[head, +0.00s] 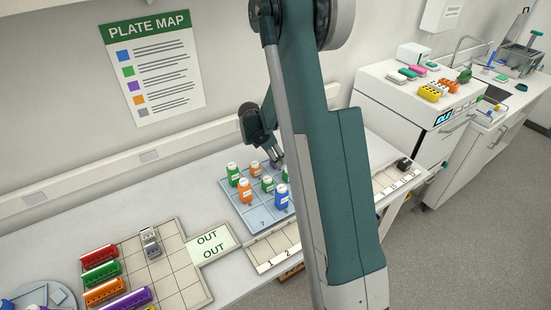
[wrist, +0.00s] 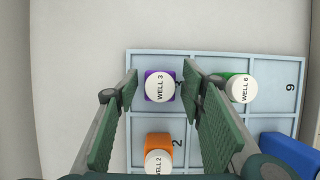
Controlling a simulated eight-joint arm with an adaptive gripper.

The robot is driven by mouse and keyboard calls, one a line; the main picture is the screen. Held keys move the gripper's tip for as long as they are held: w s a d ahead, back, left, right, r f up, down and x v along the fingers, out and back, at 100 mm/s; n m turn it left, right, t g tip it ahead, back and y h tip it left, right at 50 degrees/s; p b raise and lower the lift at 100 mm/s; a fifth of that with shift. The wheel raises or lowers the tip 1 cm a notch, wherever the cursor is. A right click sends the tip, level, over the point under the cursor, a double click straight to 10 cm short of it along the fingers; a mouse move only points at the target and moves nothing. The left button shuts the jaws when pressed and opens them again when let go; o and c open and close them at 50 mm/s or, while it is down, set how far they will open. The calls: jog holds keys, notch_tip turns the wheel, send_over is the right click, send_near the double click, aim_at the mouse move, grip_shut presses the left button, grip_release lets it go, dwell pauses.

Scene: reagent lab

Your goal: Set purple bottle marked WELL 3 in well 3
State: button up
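The purple bottle marked WELL 3 (wrist: 150,96) stands upright in the compartment numbered 3 of the pale blue well tray (wrist: 232,62). Its white cap faces the wrist camera, and its cap is about as large in view as the neighbouring caps. My gripper (wrist: 160,82) is open, one finger on each side of the bottle, with a visible gap on both sides. In the head view my gripper (head: 276,155) is over the far side of the tray (head: 262,217), and the bottle is mostly hidden there behind the gripper and arm.
A green bottle marked WELL 6 (wrist: 239,88) stands close outside the right finger. An orange bottle marked WELL 2 (wrist: 158,150) stands in the adjoining compartment, and a blue bottle (wrist: 288,152) is at lower right. The OUT plate (head: 208,244) lies left of the tray.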

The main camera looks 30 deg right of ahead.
jog(key=v, duration=1.2)
jog(key=shift+a+r, duration=0.1)
jog(key=shift+r, duration=0.05)
dwell(0.6)
jog(key=s+a+r+m+t+y, duration=0.2)
jog(key=s+a+r+m+t, duration=0.2)
jog(key=s+a+r+m, duration=0.7)
jog(key=s+a+r+m+t, duration=0.1)
jog(key=s+a, duration=0.3)
jog(key=s, duration=0.4)
jog(key=s+a+r+m+t+y, duration=0.1)
jog(key=s+a+r+m, duration=0.2)
jog(key=s+a, duration=0.2)
jog(key=s+a+r+m+t+y, duration=0.1)
jog(key=s+a+r+m, duration=0.1)
jog(key=s, duration=0.8)
jog(key=shift+s+a+m, duration=0.35)
jog(key=shift+a+m, duration=0.15)
jog(key=shift+a, duration=0.9)
